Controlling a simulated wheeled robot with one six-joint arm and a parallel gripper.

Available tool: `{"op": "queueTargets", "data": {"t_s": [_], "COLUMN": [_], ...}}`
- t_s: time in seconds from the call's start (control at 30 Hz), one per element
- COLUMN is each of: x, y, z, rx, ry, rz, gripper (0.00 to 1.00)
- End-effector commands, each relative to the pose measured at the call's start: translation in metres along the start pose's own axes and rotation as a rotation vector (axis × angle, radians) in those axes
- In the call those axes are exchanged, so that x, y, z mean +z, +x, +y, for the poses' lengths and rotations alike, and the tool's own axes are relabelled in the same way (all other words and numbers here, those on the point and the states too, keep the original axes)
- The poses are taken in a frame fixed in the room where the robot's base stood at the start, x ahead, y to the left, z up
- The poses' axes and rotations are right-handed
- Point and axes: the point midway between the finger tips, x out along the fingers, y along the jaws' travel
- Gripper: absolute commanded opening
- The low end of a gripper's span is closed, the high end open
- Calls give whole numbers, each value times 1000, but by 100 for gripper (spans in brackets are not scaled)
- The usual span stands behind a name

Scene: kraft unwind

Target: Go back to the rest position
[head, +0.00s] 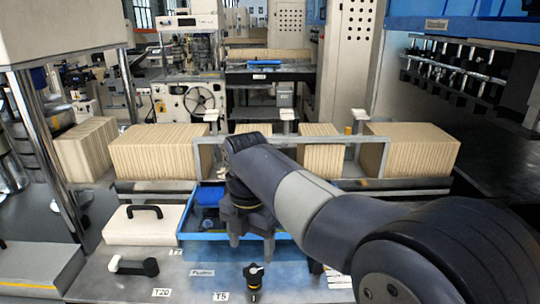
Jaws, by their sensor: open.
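My gripper (252,236) hangs from the end of my dark arm, pointing down over the blue-rimmed tray (215,237) in the middle of the view. Its two fingers are apart and I see nothing between them. My wrist and forearm hide part of the tray and some of the kraft stacks behind it.
A cream box with a black handle (143,224), a black-and-white handle (134,266) and a black knob (253,277) are on the front panel. A blue machine (465,28) overhangs the right.

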Motion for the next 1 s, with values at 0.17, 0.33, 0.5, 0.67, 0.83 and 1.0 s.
{"op": "queueTargets", "data": {"t_s": [0.17,0.33,0.5,0.67,0.83,1.0], "x": [0,0,0,0,0,0], "y": [35,65,86,84,84,83], "z": [-1,0,0,0,1,0], "rx": [-3,-1,0,3,3,3], "ry": [0,0,2,43,50,48], "rz": [2,1,0,-2,-2,-2], "gripper": [67,67,67,67,67,67]}}
